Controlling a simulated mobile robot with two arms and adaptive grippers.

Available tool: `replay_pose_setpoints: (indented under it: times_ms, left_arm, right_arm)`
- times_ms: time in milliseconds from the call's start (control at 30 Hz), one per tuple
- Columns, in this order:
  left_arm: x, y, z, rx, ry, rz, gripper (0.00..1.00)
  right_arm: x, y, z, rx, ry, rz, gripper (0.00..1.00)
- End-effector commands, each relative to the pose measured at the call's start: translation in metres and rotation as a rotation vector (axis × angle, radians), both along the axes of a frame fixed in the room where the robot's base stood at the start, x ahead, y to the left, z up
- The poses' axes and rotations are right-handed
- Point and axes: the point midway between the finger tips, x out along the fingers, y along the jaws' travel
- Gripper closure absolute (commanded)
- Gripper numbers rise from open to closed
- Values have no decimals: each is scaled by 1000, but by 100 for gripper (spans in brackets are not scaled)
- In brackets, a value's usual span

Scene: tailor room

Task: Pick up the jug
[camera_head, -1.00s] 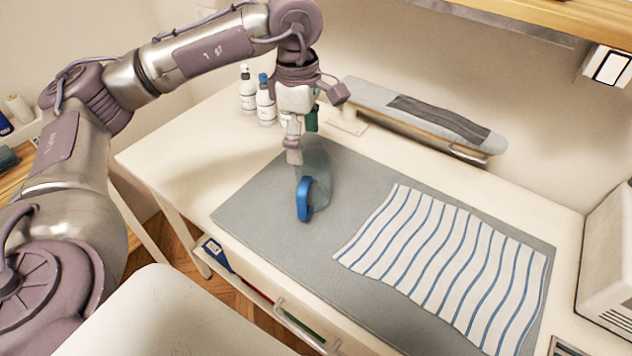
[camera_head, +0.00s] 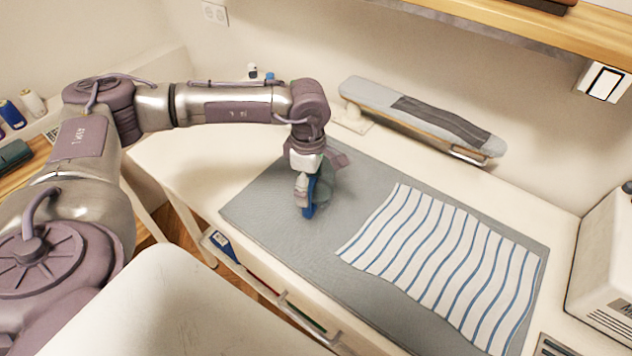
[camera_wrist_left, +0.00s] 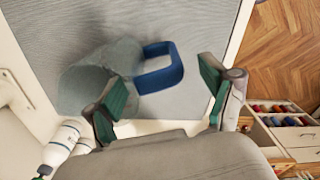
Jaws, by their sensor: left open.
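The jug (camera_head: 325,188) is clear grey with a blue handle (camera_head: 309,202) and stands on the grey mat in the head view, partly hidden by my gripper. In the left wrist view the jug body (camera_wrist_left: 92,82) lies left of centre and its blue handle (camera_wrist_left: 162,70) shows between my fingertips. My left gripper (camera_head: 306,190) is right above the handle, open; its green-padded fingers also show in the left wrist view (camera_wrist_left: 160,88), one on each side of the handle. I cannot tell whether they touch it. My right gripper is not in view.
A striped cloth (camera_head: 445,258) lies on the mat (camera_head: 260,205) right of the jug. An ironing board (camera_head: 420,115) stands behind. White bottles (camera_wrist_left: 62,142) stand on the table near the jug. A white machine (camera_head: 605,270) is at the far right.

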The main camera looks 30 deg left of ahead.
Motion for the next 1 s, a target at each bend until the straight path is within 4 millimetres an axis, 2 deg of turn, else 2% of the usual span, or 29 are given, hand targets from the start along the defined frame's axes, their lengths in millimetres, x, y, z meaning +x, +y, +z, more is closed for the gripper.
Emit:
replay_pose_setpoints:
  times_ms: [100,300,800,1000]
  left_arm:
    - [0,0,-7,0,0,0,17]
    - [0,0,-8,0,0,0,17]
    - [0,0,-7,0,0,0,99]
    - [0,0,-7,0,-2,0,99]
  right_arm:
    - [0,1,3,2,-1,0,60]
    - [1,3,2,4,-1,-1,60]
    - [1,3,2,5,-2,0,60]
    - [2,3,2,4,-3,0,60]
